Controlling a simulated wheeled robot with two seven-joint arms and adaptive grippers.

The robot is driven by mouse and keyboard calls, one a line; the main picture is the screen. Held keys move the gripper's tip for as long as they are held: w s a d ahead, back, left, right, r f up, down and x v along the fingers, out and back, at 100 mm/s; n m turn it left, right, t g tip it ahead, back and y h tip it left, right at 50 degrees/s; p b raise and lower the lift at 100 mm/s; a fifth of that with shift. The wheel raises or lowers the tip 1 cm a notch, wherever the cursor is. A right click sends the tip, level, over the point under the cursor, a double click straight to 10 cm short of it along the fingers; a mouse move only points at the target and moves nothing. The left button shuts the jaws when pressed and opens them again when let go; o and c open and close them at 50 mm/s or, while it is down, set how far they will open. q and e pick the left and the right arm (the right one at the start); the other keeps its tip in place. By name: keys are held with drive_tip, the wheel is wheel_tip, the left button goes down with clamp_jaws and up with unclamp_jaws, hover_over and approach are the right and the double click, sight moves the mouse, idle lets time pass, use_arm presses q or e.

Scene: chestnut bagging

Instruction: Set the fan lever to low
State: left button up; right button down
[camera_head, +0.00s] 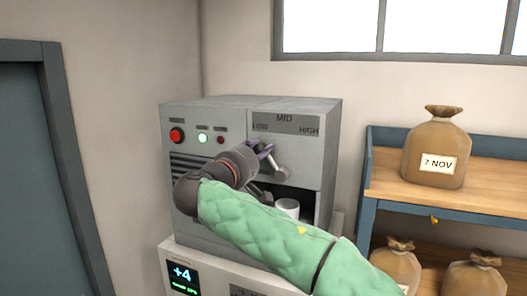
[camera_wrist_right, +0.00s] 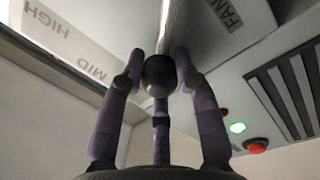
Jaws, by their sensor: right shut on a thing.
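The fan lever (camera_head: 281,170) is on the front of the grey machine (camera_head: 220,106), below a scale plate (camera_head: 295,120) marked LOW, MID and HIGH. Its rod leans up and to the left from the pivot, toward the LOW side. My right gripper (camera_head: 265,149) is at its upper end. In the right wrist view, the purple fingers (camera_wrist_right: 160,85) are closed around the dark round knob (camera_wrist_right: 160,72) of the lever, and the pale rod shows behind it. LOW is hidden in that view. My left gripper is not in view.
A red button (camera_head: 177,135) and a lit green lamp (camera_head: 202,138) are left of the lever. A white cup (camera_head: 288,206) is in the opening below. A blue shelf (camera_head: 368,180) with sacks, one a tied sack (camera_head: 435,140) labelled 7 NOV, stands at the right.

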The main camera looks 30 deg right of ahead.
drive_tip(key=shift+w+a+f, duration=0.15)
drive_tip(key=shift+w+f, duration=0.05)
drive_tip(key=shift+f, duration=0.3)
drive_tip(key=c, duration=0.9)
unclamp_jaws()
drive_tip(key=shift+s+r, duration=0.1)
drive_tip(key=shift+r, duration=0.05)
drive_tip(key=shift+s+a, duration=0.1)
drive_tip(key=v, duration=1.1)
drive_tip(key=shift+s+a, duration=0.15)
drive_tip(key=shift+s, duration=0.05)
